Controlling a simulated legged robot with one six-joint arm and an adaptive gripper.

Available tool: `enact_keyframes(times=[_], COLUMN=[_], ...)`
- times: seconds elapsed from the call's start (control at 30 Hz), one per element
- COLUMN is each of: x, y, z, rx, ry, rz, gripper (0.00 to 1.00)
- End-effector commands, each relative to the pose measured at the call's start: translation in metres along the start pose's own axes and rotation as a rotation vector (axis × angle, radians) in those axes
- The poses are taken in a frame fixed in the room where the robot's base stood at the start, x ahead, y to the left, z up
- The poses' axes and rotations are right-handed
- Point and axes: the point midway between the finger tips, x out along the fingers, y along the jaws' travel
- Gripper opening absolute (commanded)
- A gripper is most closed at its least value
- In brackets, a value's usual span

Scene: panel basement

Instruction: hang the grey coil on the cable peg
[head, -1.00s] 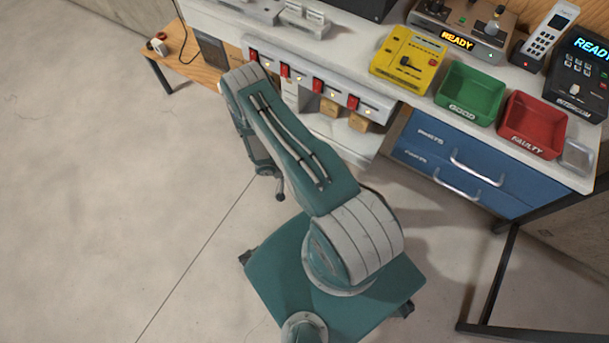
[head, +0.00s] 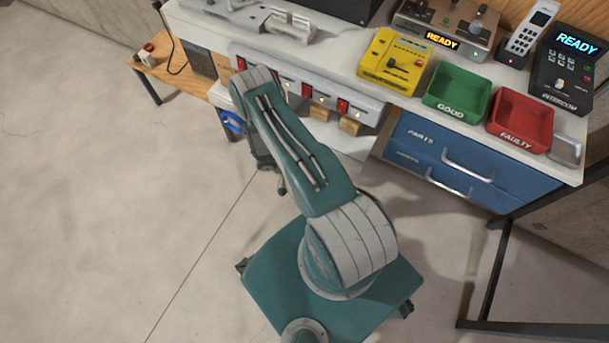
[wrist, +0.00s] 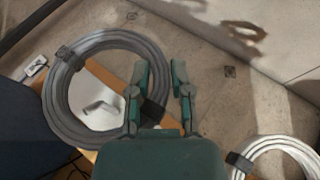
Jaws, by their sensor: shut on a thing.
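In the wrist view the grey coil (wrist: 58,105) is a thick ring of cable with dark straps. My gripper (wrist: 161,78) is shut on its right side, at a dark strap between the fingers. In the head view my arm hides the grey coil and most of my gripper. I cannot make out the cable peg in either view; curved shadows fall on the pale surface at the upper right of the wrist view.
A whitish coil (wrist: 283,142) shows at lower right of the wrist view. A blue coil (head: 231,123) is beside my arm. A low wooden bench (head: 175,72) stands left of the white counter (head: 335,70). Drawers (head: 465,170) and a dark frame (head: 489,270) are right. Left floor is clear.

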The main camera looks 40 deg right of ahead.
Motion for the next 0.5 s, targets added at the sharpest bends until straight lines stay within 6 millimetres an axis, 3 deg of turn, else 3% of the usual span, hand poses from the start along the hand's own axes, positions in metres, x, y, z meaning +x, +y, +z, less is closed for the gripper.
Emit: enact_keyframes(times=[0.5], x=[0.012], y=[0.000], z=[-0.025], rx=[0.001], ry=[0.000], rz=[0.000], gripper=[0.00])
